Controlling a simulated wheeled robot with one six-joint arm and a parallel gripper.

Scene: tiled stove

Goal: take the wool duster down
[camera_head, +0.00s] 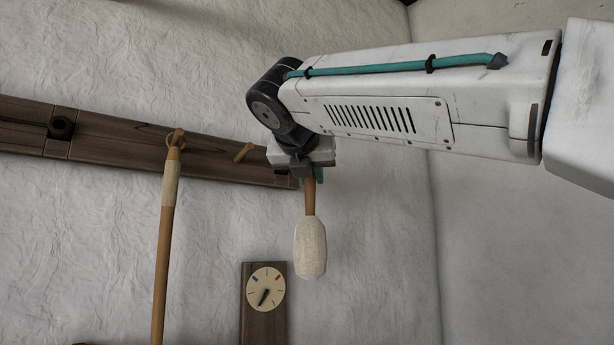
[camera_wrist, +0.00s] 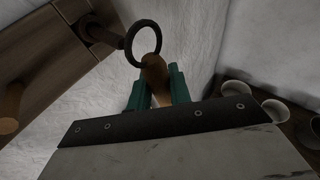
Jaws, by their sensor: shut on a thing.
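The wool duster (camera_head: 310,248) has a pale woolly head hanging down and a brown wooden handle. My gripper (camera_head: 307,182) is shut on the upper handle, in front of the right end of the dark peg board (camera_head: 110,142). In the wrist view the teal fingers of my gripper (camera_wrist: 157,80) sit either side of the handle (camera_wrist: 153,66). A dark ring loop (camera_wrist: 130,47) stands at the handle's top. A wooden peg (camera_wrist: 98,33) points toward the loop's left edge; I cannot tell whether its tip is inside the loop.
A long wooden pole (camera_head: 165,250) hangs from the board to the left, and a bare peg (camera_head: 243,152) lies between. A dial on a wooden plate (camera_head: 264,318) is below left of the duster. Pale cups (camera_wrist: 236,93) stand on a dark shelf at right.

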